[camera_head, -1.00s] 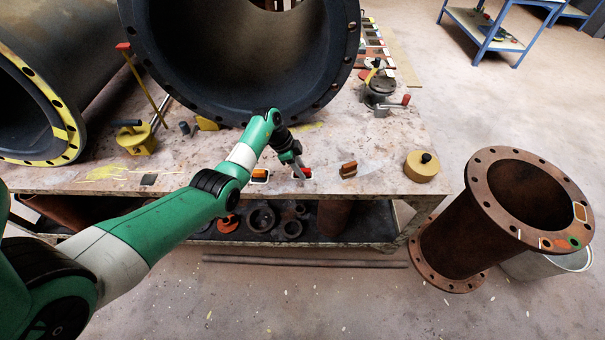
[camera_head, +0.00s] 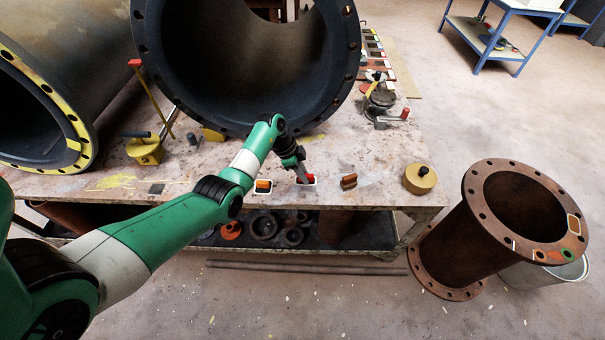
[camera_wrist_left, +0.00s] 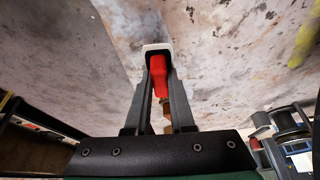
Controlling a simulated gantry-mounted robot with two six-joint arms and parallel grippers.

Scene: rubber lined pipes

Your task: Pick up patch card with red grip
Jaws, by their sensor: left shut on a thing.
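The patch card with the red grip (camera_head: 311,178) is at the front part of the table, under my left gripper (camera_head: 302,180). In the left wrist view its red grip (camera_wrist_left: 158,75) sits between the two fingers of my left gripper (camera_wrist_left: 158,68), which is shut on it. The card's white edge (camera_wrist_left: 157,46) shows just beyond the fingertips. I cannot tell whether the card still touches the table. My right gripper is not in view.
A card with an orange grip (camera_head: 263,187) lies to the left and a brown-grip piece (camera_head: 348,182) to the right on the table (camera_head: 220,165). A large dark pipe (camera_head: 245,60) stands close behind. A yellow round block (camera_head: 419,180) sits near the right corner.

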